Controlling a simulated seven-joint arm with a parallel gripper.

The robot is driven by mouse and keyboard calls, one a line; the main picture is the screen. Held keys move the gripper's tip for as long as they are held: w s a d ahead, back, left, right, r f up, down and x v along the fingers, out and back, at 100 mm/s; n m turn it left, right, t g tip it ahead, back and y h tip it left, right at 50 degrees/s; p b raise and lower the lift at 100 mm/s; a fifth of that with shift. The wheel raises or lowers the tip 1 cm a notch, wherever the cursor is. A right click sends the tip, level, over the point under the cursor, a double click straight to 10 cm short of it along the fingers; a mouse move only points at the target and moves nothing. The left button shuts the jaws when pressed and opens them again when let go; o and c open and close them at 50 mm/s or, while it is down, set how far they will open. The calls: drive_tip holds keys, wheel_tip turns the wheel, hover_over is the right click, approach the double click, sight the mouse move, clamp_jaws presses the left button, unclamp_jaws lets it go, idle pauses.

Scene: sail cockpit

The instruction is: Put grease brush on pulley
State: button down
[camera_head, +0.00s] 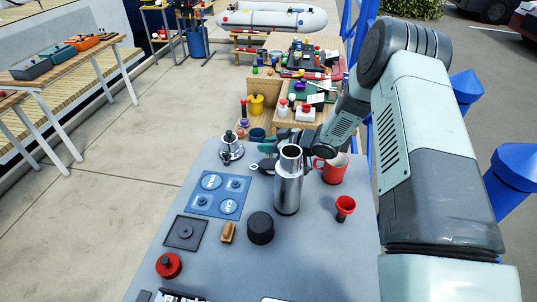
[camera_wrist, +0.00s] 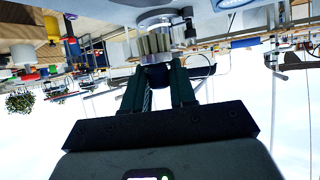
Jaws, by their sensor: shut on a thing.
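My gripper (camera_head: 272,146) is over the far side of the grey table, partly hidden behind a steel flask. In the wrist view, my gripper (camera_wrist: 159,78) is shut on a small dark part with a ribbed tan-grey end, which I take for the grease brush (camera_wrist: 156,45). It hangs beyond the fingertips; its full shape is hidden. A silver fitting with a round base and dark top, probably the pulley (camera_head: 230,149), stands at the table's far left, left of the gripper. I cannot tell whether the brush touches anything.
The steel flask (camera_head: 288,185) stands tall close to the gripper, beside a red mug (camera_head: 333,169) and red funnel (camera_head: 344,207). A blue mat (camera_head: 219,196), black cap (camera_head: 260,228), tan block (camera_head: 228,232) and red round piece (camera_head: 168,265) lie nearer.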

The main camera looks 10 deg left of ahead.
drive_tip(key=shift+f, duration=1.85)
drive_tip(key=shift+f, duration=0.1)
drive_tip(key=c, duration=0.9)
unclamp_jaws()
drive_tip(key=v, duration=1.2)
